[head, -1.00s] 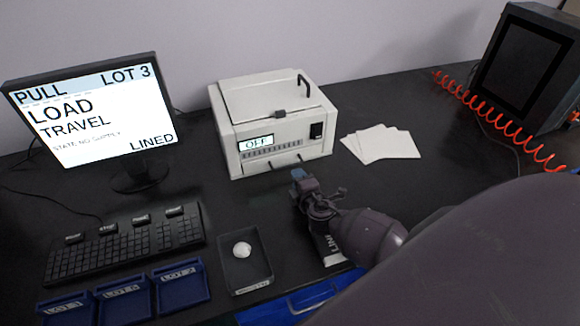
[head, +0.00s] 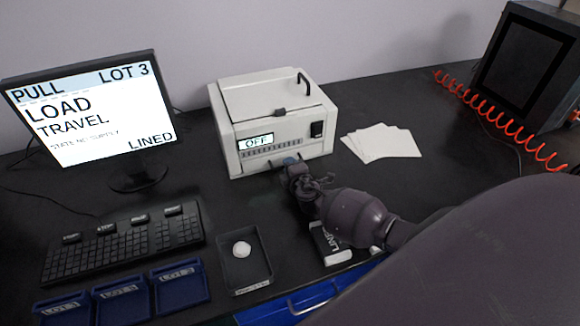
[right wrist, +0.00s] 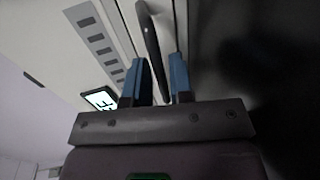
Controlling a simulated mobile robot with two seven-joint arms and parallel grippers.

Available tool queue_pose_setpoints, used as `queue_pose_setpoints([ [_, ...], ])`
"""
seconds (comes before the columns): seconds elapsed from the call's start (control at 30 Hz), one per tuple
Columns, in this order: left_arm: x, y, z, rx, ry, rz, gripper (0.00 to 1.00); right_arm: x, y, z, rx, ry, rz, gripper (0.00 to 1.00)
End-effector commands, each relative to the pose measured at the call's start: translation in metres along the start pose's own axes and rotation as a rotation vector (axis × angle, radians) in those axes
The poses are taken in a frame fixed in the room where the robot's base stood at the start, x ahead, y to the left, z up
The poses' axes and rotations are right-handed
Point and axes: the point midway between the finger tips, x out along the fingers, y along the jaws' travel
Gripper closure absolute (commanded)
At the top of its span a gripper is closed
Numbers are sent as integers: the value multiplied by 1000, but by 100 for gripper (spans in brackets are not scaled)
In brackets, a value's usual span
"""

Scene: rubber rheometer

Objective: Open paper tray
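The white machine (head: 265,115) stands at the back of the black table, with a lit display reading OFF and a row of grey marks on its front. A dark bar handle shows on the front's lower edge, and it also shows in the right wrist view as a dark handle (right wrist: 149,45). My right gripper (head: 287,162) is at the machine's lower front. In the right wrist view its two blue-tipped fingers (right wrist: 160,75) are apart, with the handle's end between or just beyond them, not clearly touched. My left gripper is not in view.
White sheets (head: 382,143) lie right of the machine. A monitor (head: 95,110), keyboard (head: 125,240), blue lot trays (head: 122,298) and a dark tray (head: 245,262) with a white lump are to the left. A red coiled hose (head: 500,125) is at right.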

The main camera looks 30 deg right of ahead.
Motion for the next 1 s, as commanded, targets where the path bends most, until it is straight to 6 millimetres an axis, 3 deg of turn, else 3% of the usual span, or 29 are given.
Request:
queue_pose_setpoints([
  [0.03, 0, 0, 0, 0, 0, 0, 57, 0, 0, 0, 0, 0, 0, 86],
  [0.13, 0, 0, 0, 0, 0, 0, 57, 0, 0, 0, 0, 0, 0, 100],
  [0.43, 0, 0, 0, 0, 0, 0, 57, -3, -1, 0, 1, 0, -1, 100],
  [0.73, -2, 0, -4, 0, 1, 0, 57, -39, -10, 0, 2, 2, -3, 100],
  [1.0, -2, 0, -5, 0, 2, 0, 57, -47, -11, 0, 1, 1, -2, 100],
])
